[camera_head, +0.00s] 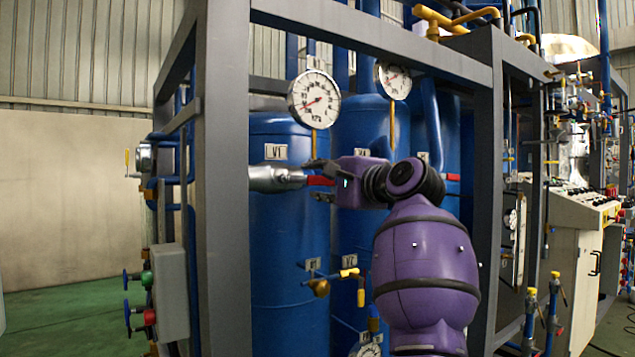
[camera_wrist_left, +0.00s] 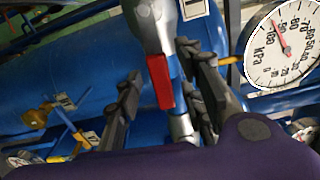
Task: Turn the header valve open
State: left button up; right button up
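The header valve has a red lever handle (camera_head: 321,181) on a grey metal pipe body (camera_head: 268,179), in front of the blue tank labelled V1. In the left wrist view the red handle (camera_wrist_left: 160,82) hangs from the pale metal valve body (camera_wrist_left: 150,22). My left gripper (camera_head: 317,180) is at the handle, its fingers spread above and below it. In the left wrist view my left gripper (camera_wrist_left: 161,72) is open, with the red handle between its two fingers and visible gaps on both sides. My right gripper is in neither view.
A pressure gauge (camera_head: 314,99) hangs just above my gripper, and a second gauge (camera_head: 393,81) is to its right. A grey frame post (camera_head: 226,200) stands left of the valve. A yellow-handled valve (camera_head: 320,287) sits lower on the tanks.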

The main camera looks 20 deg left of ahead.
pick_arm(q)
jog(key=v, duration=1)
jog(key=shift+s+d, duration=0.15)
